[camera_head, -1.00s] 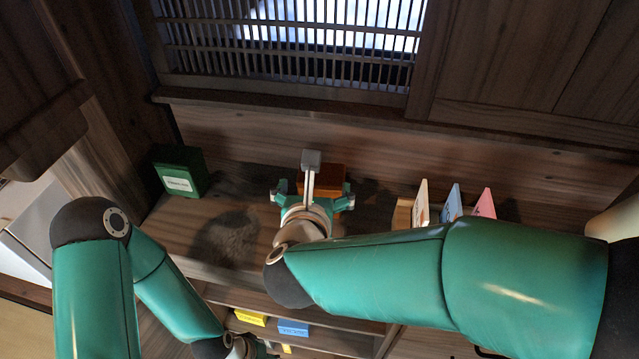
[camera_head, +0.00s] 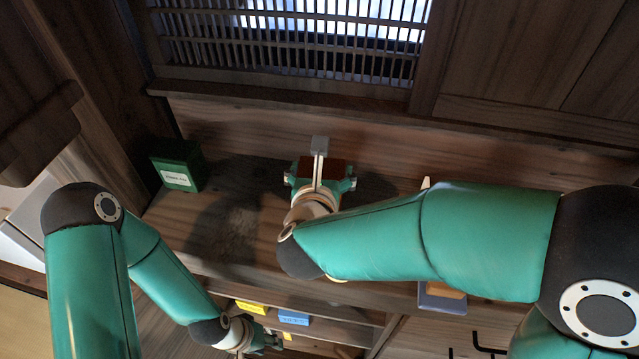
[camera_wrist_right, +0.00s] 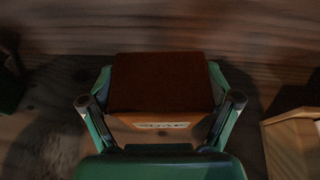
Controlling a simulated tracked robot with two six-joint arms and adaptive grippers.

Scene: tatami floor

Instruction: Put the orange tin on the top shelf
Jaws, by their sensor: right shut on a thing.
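The orange tin (camera_head: 336,167) looks brown-orange in the shade and is over the top shelf (camera_head: 235,225), near the back wall. My right gripper (camera_head: 320,180) is shut on it, one finger on each side. In the right wrist view the tin (camera_wrist_right: 160,85) sits between the fingers, with a pale label (camera_wrist_right: 162,125) on its near face. I cannot tell if the tin touches the shelf. My left gripper (camera_head: 268,342) is low, in front of the lower shelf, too small to tell open or shut.
A green tin (camera_head: 178,166) stands at the left end of the top shelf. A yellow box (camera_head: 251,308) and a blue box (camera_head: 293,318) are on the shelf below. A wooden holder (camera_wrist_right: 292,145) is right of the orange tin. My right arm hides most of the cards.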

